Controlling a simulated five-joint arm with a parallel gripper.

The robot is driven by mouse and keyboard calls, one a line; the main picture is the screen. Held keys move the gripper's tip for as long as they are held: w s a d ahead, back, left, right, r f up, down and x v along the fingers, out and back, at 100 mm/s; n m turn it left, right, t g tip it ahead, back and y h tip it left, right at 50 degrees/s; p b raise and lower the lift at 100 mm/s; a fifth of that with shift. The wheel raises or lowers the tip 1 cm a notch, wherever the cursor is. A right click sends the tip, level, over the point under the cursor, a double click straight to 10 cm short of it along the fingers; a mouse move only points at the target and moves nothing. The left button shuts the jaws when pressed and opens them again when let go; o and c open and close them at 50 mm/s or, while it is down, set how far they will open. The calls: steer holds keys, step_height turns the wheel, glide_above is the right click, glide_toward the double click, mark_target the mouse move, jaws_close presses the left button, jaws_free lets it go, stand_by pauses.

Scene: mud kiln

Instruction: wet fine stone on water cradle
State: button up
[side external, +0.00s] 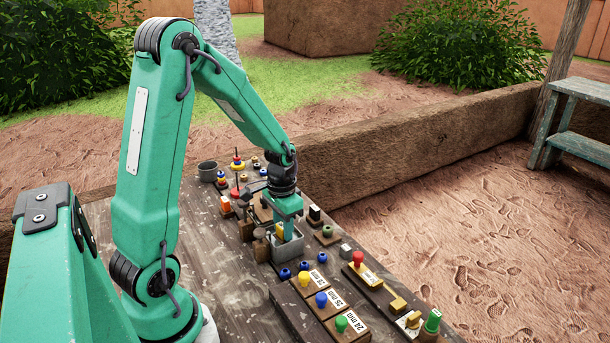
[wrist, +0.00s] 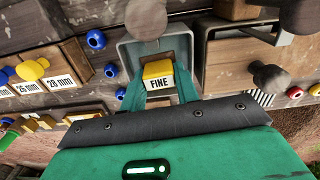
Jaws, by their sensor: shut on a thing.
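The fine stone (wrist: 158,70) is a small yellow block with a white label reading FINE. My gripper (wrist: 160,88) is shut on it, with one green finger on each side. In the wrist view the stone is framed by the walls of a grey open box, the water cradle (wrist: 126,55). In the side view my gripper (side external: 287,229) points down into the grey cradle (side external: 291,251), and a bit of the yellow stone (side external: 279,230) shows beside the fingers. Whether the stone touches the cradle's floor or any water is hidden.
A wooden block with labelled, coloured knobs (side external: 322,300) stands in front of the cradle. Small blue rings (side external: 285,273) lie close by. A mud wall (side external: 400,145) runs behind the table.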

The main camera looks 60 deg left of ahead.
steer(key=shift+r, duration=3.45)
